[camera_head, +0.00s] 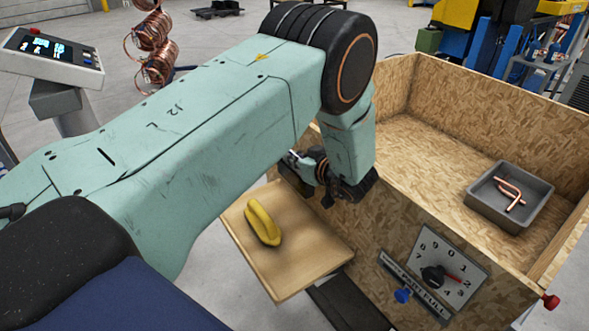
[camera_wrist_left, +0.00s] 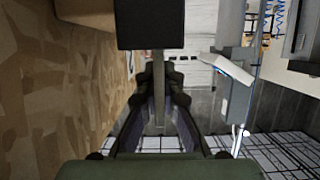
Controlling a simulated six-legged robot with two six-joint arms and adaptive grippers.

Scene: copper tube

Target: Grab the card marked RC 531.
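No card with a readable RC 531 marking shows in either view. My left gripper (camera_head: 308,165) is beside the near outer wall of the wooden crate (camera_head: 385,225), above a small wooden shelf (camera_head: 290,255). A small pale piece shows at its fingers, too small to identify. In the left wrist view, my left gripper (camera_wrist_left: 163,85) has dark fingers on both sides of a thin grey upright strip (camera_wrist_left: 159,100). I cannot tell whether the strip is a card edge-on or something behind, or whether the fingers touch it. My right gripper is out of view.
Yellow bananas (camera_head: 262,222) lie on the shelf. A grey tray (camera_head: 480,205) with copper tubes (camera_head: 511,193) is inside the crate. A console (camera_head: 50,55) and copper coils (camera_head: 155,50) stand at the left.

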